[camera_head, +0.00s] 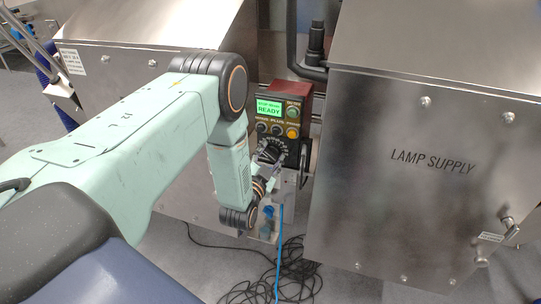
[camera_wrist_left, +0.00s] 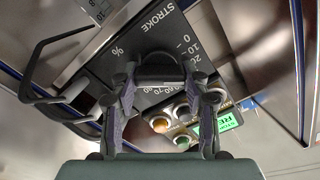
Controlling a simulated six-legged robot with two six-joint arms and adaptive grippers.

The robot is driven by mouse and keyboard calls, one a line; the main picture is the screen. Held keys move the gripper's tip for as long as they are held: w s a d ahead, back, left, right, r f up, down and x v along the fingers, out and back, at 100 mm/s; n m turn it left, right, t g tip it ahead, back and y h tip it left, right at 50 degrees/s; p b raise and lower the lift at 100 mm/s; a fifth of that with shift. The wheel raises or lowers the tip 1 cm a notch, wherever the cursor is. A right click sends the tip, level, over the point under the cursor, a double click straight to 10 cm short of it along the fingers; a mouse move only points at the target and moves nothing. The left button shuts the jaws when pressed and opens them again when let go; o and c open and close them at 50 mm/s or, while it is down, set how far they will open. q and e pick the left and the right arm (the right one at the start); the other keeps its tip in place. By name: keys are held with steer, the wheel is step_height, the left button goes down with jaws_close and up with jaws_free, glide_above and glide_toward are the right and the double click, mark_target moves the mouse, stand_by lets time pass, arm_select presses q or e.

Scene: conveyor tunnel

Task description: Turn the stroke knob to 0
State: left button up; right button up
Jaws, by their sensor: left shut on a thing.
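The stroke knob (camera_wrist_left: 160,66) is dark and round, on a black panel (camera_wrist_left: 108,62) printed with STROKE, a percent sign and a number scale. The 0 shows at the upper right of the dial in the left wrist view, with 10 and 20 below it. My left gripper (camera_wrist_left: 162,82) is shut on the knob, one finger on each side. I cannot tell which number the knob points to. In the head view my left gripper (camera_head: 270,158) is at the lower part of the control box (camera_head: 292,104), and it partly hides the knob.
A green screen (camera_head: 269,108) reads READY above several coloured buttons. The LAMP SUPPLY cabinet (camera_head: 430,180) stands close on the right, and another steel cabinet (camera_head: 150,45) is behind my left arm. Black cables (camera_head: 275,270) lie on the floor below.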

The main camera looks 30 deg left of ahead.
arm_select(q)
steer(key=n, duration=0.4)
steer(key=shift+a+n, duration=0.1)
steer(key=shift+n, duration=0.2)
steer(key=shift+a+r+n+b, duration=0.1)
steer(key=shift+n+b, duration=0.3)
steer(key=shift+n, duration=1.8)
steer(key=o, duration=1.2)
steer(key=shift+s, duration=0.1)
steer(key=shift+c, duration=0.2)
steer(key=v, duration=1.2)
